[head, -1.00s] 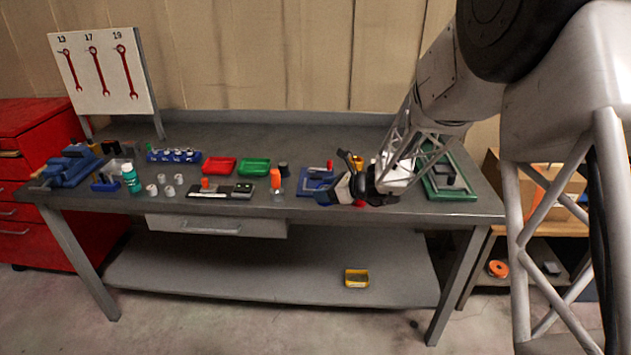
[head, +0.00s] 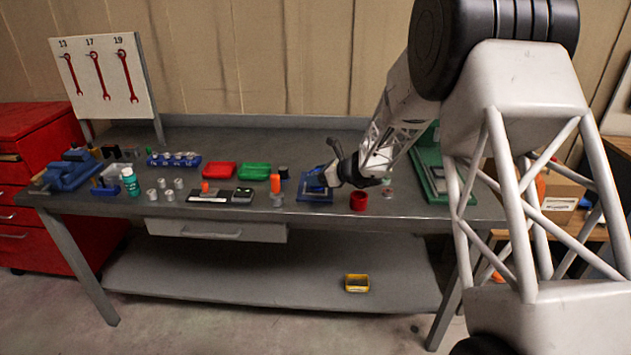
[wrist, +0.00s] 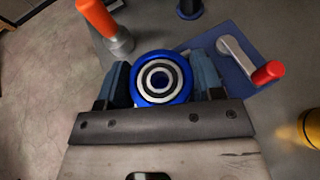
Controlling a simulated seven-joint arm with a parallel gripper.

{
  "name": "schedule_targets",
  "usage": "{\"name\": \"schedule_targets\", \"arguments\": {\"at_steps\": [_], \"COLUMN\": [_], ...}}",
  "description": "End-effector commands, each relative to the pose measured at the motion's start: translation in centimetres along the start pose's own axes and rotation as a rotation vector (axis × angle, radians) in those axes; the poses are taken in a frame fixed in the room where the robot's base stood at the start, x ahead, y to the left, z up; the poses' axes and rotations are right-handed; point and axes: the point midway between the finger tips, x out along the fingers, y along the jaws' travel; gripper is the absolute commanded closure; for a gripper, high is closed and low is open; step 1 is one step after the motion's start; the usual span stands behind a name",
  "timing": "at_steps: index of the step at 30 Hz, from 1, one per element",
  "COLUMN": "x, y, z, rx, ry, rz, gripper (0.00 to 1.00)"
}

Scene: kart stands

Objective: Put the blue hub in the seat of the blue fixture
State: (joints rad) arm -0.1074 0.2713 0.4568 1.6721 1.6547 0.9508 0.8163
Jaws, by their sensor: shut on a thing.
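The blue hub (wrist: 149,95) shows as a blue ring with pale and dark rings around its centre. My gripper (wrist: 161,80) is shut on it, one finger on each side. In the head view my gripper (head: 323,178) is over the blue fixture (head: 314,196), near the bench front. The fixture's flat blue plate (wrist: 262,87) shows behind and right of the hub in the wrist view, with a grey crank and red knob (wrist: 268,73). The seat cannot be made out; hub and gripper hide part of the plate. I cannot tell the hub's height above it.
An orange-handled tool (head: 275,184) stands left of the fixture, near a dark cylinder (head: 283,172). A red cylinder (head: 359,202) stands to its right. A green frame (head: 432,185) lies farther right. Red (head: 219,170) and green (head: 254,170) trays are at left.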

Motion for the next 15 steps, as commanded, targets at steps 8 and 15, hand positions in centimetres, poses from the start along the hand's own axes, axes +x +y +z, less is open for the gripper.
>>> {"name": "schedule_targets", "arguments": {"at_steps": [8, 15], "x": [1.5, 1.7], "y": [-2.1, -2.3], "z": [0.4, 0.5], "rx": [-0.001, -0.001], "ry": [0.000, 0.000], "rz": [-0.001, -0.001], "gripper": [0.73, 0.73]}}
